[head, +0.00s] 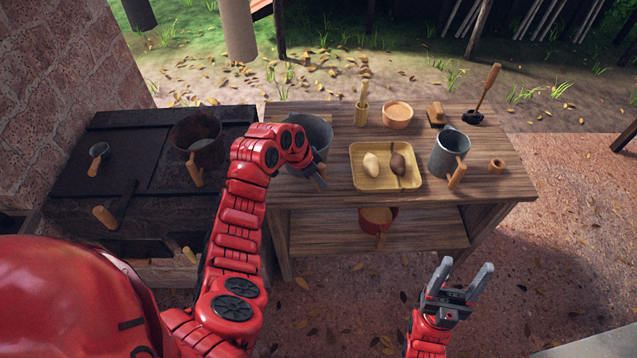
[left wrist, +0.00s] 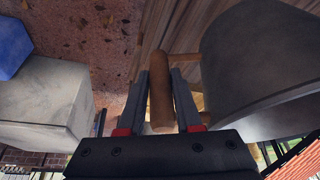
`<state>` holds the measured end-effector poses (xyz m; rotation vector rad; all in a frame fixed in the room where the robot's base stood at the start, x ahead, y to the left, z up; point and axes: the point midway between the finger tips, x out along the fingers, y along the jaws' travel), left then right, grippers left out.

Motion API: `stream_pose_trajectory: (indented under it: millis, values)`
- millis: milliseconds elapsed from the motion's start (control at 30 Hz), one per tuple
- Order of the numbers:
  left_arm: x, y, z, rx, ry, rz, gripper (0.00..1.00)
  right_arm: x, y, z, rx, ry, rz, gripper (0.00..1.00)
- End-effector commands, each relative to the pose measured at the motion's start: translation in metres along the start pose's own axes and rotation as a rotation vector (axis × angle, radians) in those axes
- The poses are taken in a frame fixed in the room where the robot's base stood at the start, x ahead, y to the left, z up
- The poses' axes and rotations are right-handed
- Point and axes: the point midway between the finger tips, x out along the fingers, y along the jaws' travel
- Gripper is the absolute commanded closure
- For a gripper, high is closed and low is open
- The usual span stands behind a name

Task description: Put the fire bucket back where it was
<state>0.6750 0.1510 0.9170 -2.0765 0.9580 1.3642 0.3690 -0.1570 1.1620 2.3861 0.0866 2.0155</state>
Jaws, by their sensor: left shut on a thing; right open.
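A grey metal bucket (head: 316,130) with a wooden side handle is at the left end of the wooden table, partly hidden by my left arm. My left gripper (head: 317,180) is at its near side. In the left wrist view the jaws are shut on the bucket's wooden handle (left wrist: 161,95), with the grey bucket wall (left wrist: 262,65) to the right. I cannot tell whether its base touches the table. A red bucket (head: 371,217) with a wooden handle sits on the lower shelf. My right gripper (head: 468,285) is open and empty in front of the table.
The table (head: 500,188) holds a yellow tray (head: 358,180) with two roundish lumps, a grey pitcher (head: 448,152), a bowl (head: 397,114) and small tools. A dark stove (head: 130,135) with a pot (head: 205,150) stands left. Bare ground lies right of the table.

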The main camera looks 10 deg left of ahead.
Motion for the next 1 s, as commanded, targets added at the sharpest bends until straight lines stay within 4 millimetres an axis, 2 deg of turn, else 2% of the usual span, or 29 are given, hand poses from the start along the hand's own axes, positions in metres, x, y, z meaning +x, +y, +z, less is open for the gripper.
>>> stream_pose_trajectory:
  millis: [100,300,433,700,733,900,1000]
  values:
    - [0.004,0.0,0.0,0.001,-0.001,0.002,1.0,0.007,0.0,-0.001,0.0,0.0,0.0,0.39]
    - [0.024,0.0,0.009,-0.001,0.0,0.0,1.0,0.02,0.001,-0.003,0.0,0.0,0.0,0.39]
    - [0.032,0.0,0.013,0.001,0.0,0.0,1.0,0.022,0.001,-0.004,0.0,0.0,0.0,0.39]
    - [0.033,-0.001,0.013,0.002,0.001,-0.002,1.0,0.019,0.001,-0.003,0.0,0.0,0.0,0.39]
    - [0.034,0.0,0.014,0.001,0.0,-0.002,0.65,0.019,0.001,-0.003,0.0,0.0,0.0,0.39]
    - [0.033,0.0,0.014,0.001,0.0,-0.001,0.37,0.02,0.001,-0.003,0.0,0.0,0.0,0.39]
    - [0.033,0.0,0.014,0.0,0.0,-0.001,0.37,0.02,0.001,-0.003,0.0,0.0,0.0,0.39]
